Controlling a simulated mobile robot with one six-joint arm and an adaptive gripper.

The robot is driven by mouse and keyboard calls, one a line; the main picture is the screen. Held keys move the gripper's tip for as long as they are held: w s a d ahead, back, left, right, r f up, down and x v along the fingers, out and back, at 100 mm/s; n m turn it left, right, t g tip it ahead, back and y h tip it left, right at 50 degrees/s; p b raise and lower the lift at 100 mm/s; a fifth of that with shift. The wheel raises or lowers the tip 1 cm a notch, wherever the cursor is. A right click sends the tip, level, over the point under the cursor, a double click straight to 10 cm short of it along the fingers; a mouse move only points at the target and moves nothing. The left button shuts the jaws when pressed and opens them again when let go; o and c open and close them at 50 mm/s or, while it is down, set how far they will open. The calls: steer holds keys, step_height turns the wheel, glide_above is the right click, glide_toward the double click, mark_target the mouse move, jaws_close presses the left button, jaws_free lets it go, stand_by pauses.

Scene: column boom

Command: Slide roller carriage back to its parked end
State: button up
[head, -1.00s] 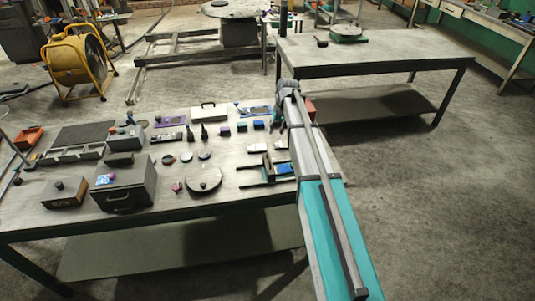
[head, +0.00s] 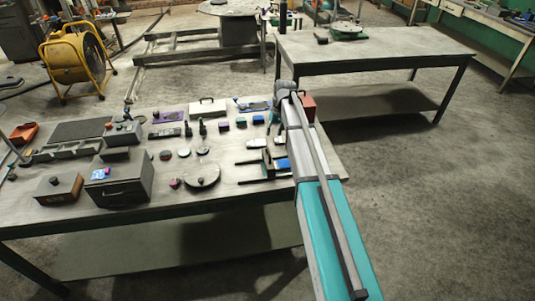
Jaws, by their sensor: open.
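A small dark assembly lies near the right side of the workbench, close beside my arm. Two thin parallel bars stick out to its left, and an upright grey block (head: 267,163) sits across them; it looks like the roller carriage, but it is too small to be sure. A blue part (head: 283,164) shows at its right, next to my arm. Which end is the parked one cannot be told. My teal and grey arm reaches over the bench's right part and covers what lies behind it. My gripper cannot be made out; it seems hidden behind the arm.
The workbench (head: 150,221) holds a grey drawer box (head: 120,184), a round disc (head: 201,174), a dark mat (head: 79,131) and several small items. A red box (head: 308,105) stands right of my arm. A second table (head: 380,48) stands behind; floor to the right is clear.

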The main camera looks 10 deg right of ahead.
steer(key=shift+a+f+b, duration=0.3)
steer(key=shift+f+b, duration=1.2)
steer(key=shift+f, duration=0.1)
steer(key=shift+a+f+b, duration=0.35)
steer(key=shift+f+b, duration=1.15)
steer(key=shift+f, duration=0.1)
steer(key=shift+a+f+b, duration=0.3)
steer(key=shift+f+b, duration=1.2)
steer(key=shift+f, duration=0.1)
jaws_close()
